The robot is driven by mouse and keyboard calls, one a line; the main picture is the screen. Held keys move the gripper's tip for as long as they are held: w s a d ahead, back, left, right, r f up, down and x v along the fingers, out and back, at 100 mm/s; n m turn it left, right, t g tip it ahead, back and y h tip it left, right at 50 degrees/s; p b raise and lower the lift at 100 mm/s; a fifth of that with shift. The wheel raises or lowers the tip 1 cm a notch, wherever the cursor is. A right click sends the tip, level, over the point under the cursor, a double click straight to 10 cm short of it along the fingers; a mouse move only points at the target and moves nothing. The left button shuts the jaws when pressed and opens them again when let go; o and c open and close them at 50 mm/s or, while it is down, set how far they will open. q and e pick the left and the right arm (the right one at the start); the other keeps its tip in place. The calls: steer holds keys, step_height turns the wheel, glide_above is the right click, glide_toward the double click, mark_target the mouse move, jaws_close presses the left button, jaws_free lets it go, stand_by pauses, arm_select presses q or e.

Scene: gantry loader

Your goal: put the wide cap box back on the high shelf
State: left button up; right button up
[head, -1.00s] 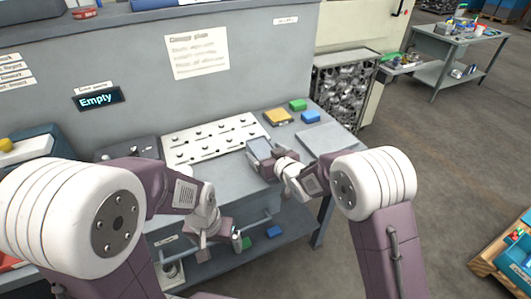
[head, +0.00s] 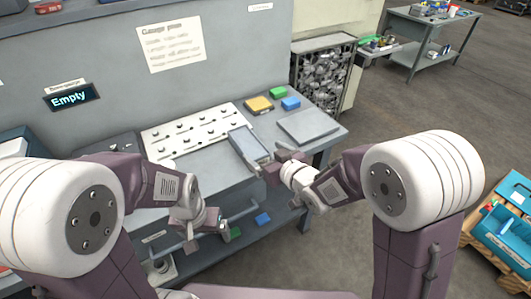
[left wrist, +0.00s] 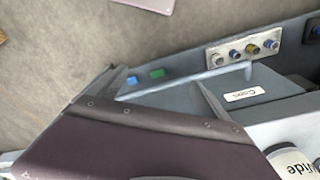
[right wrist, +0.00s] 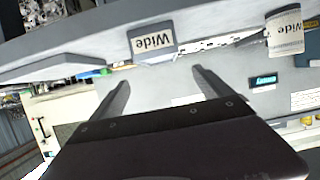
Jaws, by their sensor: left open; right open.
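The wide cap box (head: 248,143), grey-blue, sits on the bench in front of the white pegged plate. Its "Wide" label shows upside down in the right wrist view (right wrist: 152,42), beyond my fingertips. My right gripper (head: 270,168) is open and empty, just right of the box; its spread fingers show in the right wrist view (right wrist: 158,82). My left gripper (head: 190,240) is open and low at the bench front, away from the box. A raised ledge (head: 70,25) tops the back panel; only part of it shows.
A white pegged plate (head: 195,130), yellow (head: 259,104), green (head: 278,92) and blue (head: 291,103) blocks and a grey plate (head: 309,126) lie on the bench. A screen reads "Empty" (head: 72,97). A round "Wide" container (right wrist: 285,35) stands nearby.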

steer(key=shift+d+f, duration=0.2)
steer(key=shift+d, duration=0.1)
steer(key=s+d+f+m+g+h, duration=0.25)
steer(key=d+f+h, duration=0.3)
steer(key=d, duration=0.45)
arm_select(q)
steer(key=shift+o, duration=0.4)
arm_select(e)
steer(key=s+d+f+m+g+h, duration=0.1)
steer(key=s+d+g, duration=0.3)
steer(key=s, duration=0.4)
steer(key=s+d+f+m+g+h, duration=0.1)
steer(key=s+d+f+m+g, duration=0.2)
steer(key=s+d, duration=0.3)
steer(key=s+f+g, duration=0.1)
steer(key=s, duration=0.2)
steer(key=shift+s+f, duration=0.25)
steer(key=shift+d+m, duration=0.1)
steer(key=shift+m, duration=0.15)
